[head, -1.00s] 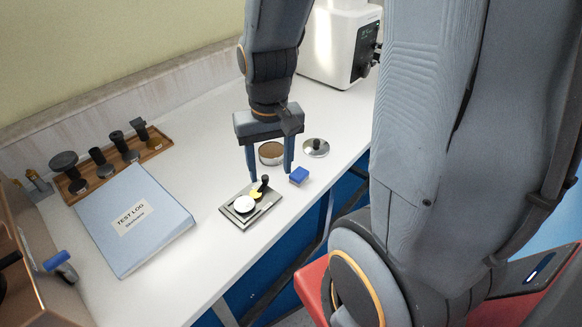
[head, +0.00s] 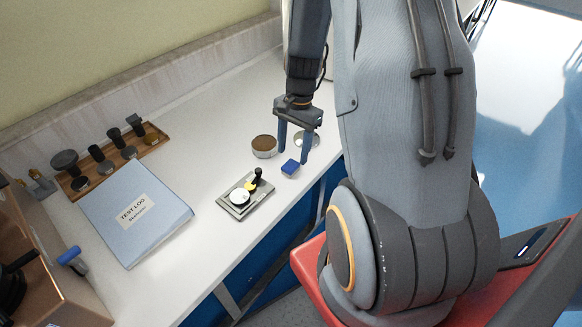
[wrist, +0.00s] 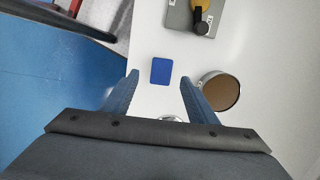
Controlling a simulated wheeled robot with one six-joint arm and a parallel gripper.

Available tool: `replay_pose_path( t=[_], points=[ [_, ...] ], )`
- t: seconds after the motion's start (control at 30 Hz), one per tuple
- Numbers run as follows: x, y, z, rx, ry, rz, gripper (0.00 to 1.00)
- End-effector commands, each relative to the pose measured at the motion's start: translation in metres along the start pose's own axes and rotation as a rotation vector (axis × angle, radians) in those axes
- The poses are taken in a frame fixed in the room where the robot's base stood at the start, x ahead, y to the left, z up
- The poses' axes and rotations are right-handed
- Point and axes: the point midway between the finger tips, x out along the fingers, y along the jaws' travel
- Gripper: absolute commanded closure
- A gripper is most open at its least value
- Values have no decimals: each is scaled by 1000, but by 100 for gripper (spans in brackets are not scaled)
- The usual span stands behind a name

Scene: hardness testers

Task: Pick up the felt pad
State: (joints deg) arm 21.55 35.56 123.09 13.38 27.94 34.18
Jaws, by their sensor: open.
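The felt pad appears to be the small blue block (head: 290,168) near the front edge of the white bench. In the wrist view it is a flat blue rectangle (wrist: 161,71) lying between and just beyond my fingertips. My gripper (head: 293,157) is open and empty, pointing down above and close to the blue block. In the wrist view the two fingers (wrist: 159,78) stand apart with the block in the gap between them. I cannot tell the exact height left between fingertips and block.
A round tin with a brown top (head: 264,146) stands close beside my gripper. A shiny round piece (head: 312,139) is partly hidden behind a finger. A grey plate (head: 246,196) with a white disc and black knob lies to the left. A blue test log binder (head: 134,213) and wooden rack (head: 112,160) lie farther left.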

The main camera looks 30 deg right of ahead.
Motion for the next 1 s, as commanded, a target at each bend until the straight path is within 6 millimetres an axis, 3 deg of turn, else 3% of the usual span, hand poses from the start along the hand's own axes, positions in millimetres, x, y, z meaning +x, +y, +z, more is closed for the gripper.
replay_pose_path(
  t=[0.4,0.77,1.0],
  points=[
    [42,-2,-1,-2,-2,2,47],
    [48,-2,-2,-3,1,1,47],
    [48,-2,-2,-3,0,1,87]
  ],
)
